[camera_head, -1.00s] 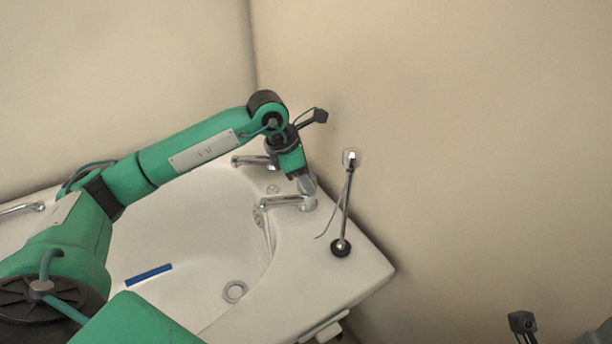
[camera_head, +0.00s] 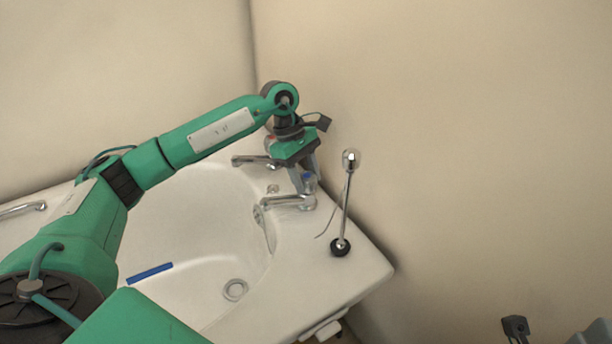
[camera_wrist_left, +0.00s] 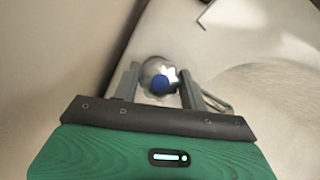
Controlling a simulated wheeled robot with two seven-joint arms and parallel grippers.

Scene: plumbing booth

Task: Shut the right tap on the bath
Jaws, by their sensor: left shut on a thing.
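The right tap (camera_head: 290,201) is chrome, with its spout over the bath (camera_head: 350,284) and a blue-marked handle (camera_head: 309,182). My left gripper (camera_head: 305,184) reaches down over this tap from above, its fingers shut on the handle. In the left wrist view the tap handle's blue cap (camera_wrist_left: 161,84) sits between the two fingers of the left gripper (camera_wrist_left: 160,88), with bright metal around it. The fingers partly hide the handle, and I cannot tell how far it is turned.
Another chrome tap (camera_head: 248,160) stands behind, partly covered by my arm. A shower head on a chrome rod (camera_head: 346,205) stands close to the right of the tap. A blue strip (camera_head: 150,273) lies in the bath. Walls close in behind and right.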

